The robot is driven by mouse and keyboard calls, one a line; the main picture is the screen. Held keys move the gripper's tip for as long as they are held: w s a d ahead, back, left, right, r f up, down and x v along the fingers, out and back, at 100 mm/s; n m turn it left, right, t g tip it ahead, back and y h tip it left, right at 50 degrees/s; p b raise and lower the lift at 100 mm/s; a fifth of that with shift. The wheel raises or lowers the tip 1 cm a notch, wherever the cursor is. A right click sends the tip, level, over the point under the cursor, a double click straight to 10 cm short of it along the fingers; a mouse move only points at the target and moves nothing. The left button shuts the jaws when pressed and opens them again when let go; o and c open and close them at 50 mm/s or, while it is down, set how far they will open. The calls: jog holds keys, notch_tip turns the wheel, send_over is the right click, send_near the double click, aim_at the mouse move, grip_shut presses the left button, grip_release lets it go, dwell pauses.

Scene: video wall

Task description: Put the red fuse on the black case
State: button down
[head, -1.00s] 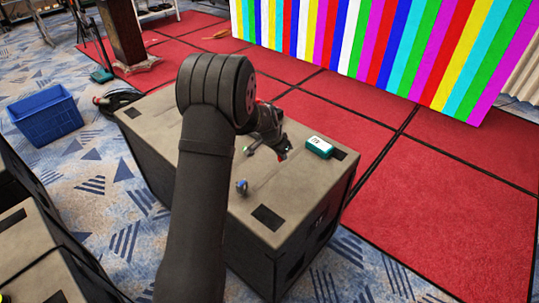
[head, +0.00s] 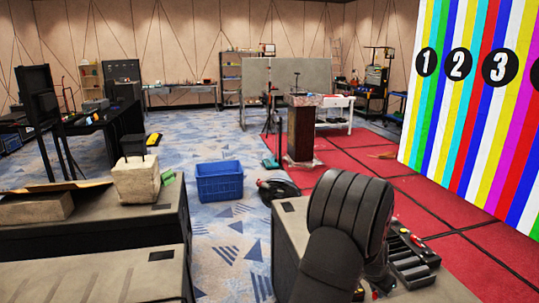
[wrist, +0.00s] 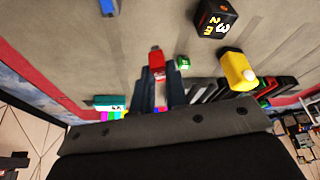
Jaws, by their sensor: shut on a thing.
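In the head view my own arm covers most of the gripper, and the fuse cannot be made out there. Large dark cases with grey tops stand at the left (head: 100,225) and under my arm (head: 290,225). A small black box with numbers (wrist: 215,18) lies ahead in the wrist view. I cannot tell which is the black case.
In the wrist view a yellow bottle (wrist: 234,68), a green piece (wrist: 182,62) and a teal-and-white box (wrist: 108,102) lie near the gripper. A black slotted holder (head: 412,258) is right of my arm. A blue crate (head: 220,185) stands on the floor between the cases.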

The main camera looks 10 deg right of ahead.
jog(key=w+a+n+t, duration=0.1)
jog(key=w+a+n, duration=0.3)
jog(key=w+a, duration=0.65)
jog(key=w+a+n+t+y, duration=0.3)
jog(key=a+n, duration=0.7)
jog(key=a, duration=2.8)
jog(key=w+d, duration=0.3)
jog(key=d, duration=0.9)
jog(key=w+d+g, duration=0.1)
jog(key=w+d, duration=0.1)
jog(key=d, duration=1)
jog(key=w+d, duration=0.3)
jog(key=d, duration=0.9)
jog(key=s+d, duration=0.5)
jog(key=d, duration=0.5)
jog(key=s+d+y, duration=0.1)
jog(key=s+d, duration=0.5)
jog(key=d, duration=0.5)
jog(key=s+d, duration=0.5)
jog(key=d, duration=0.5)
jog(key=w+f, duration=0.2)
jog(key=w, duration=0.1)
jog(key=w+a+f, duration=0.1)
jog(key=w+f, duration=0.1)
jog(key=w, duration=0.2)
jog(key=w+a+f, duration=0.1)
jog(key=w+f, duration=0.1)
jog(key=w, duration=0.1)
jog(key=shift+w+f, duration=0.15)
jog(key=shift+f, duration=2)
